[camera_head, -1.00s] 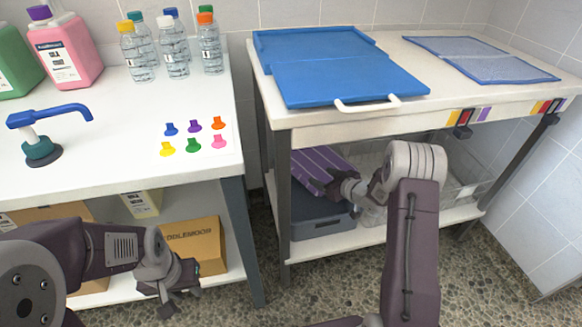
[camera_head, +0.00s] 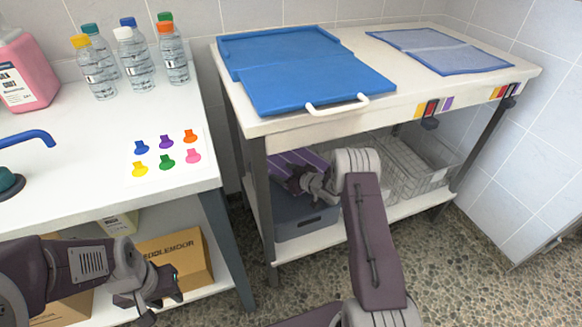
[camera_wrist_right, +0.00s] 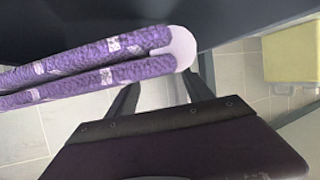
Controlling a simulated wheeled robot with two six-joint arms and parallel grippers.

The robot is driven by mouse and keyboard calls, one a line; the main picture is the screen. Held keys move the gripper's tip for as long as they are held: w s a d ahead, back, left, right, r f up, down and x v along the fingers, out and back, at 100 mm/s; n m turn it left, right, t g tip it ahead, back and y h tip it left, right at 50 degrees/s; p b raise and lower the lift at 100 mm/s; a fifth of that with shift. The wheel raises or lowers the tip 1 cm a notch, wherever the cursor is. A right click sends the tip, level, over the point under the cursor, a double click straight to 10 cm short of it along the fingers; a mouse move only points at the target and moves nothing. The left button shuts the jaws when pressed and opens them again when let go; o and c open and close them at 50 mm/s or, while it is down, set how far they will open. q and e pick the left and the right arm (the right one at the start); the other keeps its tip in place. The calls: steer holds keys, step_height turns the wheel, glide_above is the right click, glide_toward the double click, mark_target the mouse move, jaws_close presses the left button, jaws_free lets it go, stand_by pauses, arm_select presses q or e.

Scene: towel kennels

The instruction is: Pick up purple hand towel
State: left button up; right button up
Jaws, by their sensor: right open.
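The purple hand towel (camera_head: 292,160) with pale stripes lies at the grey bin's top on the shelf under the right table. My right gripper (camera_head: 291,184) is at its near side, and the arm covers part of that area. In the right wrist view the folded towel (camera_wrist_right: 85,75) crosses from the left, its rounded pale end near the open fingers (camera_wrist_right: 165,88). The towel overlaps the finger ends, so I cannot tell whether they touch it. My left gripper (camera_head: 160,296) is open and empty, low in front of the left table.
The grey bin (camera_head: 310,223) and a wire basket (camera_head: 425,165) share the lower shelf (camera_head: 345,225). The tabletop above and its legs hem in the right arm. A cardboard box (camera_head: 178,262) stands near my left gripper. The blue tray (camera_head: 315,80) lies on top.

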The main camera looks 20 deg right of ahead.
steer(key=x, duration=0.2)
steer(key=shift+w+a+f+b, duration=0.1)
steer(key=shift+w+f+b, duration=0.05)
steer(key=shift+f+b, duration=0.2)
steer(key=shift+r, duration=0.15)
arm_select(q)
steer(key=shift+f, duration=0.9)
arm_select(e)
jaws_close()
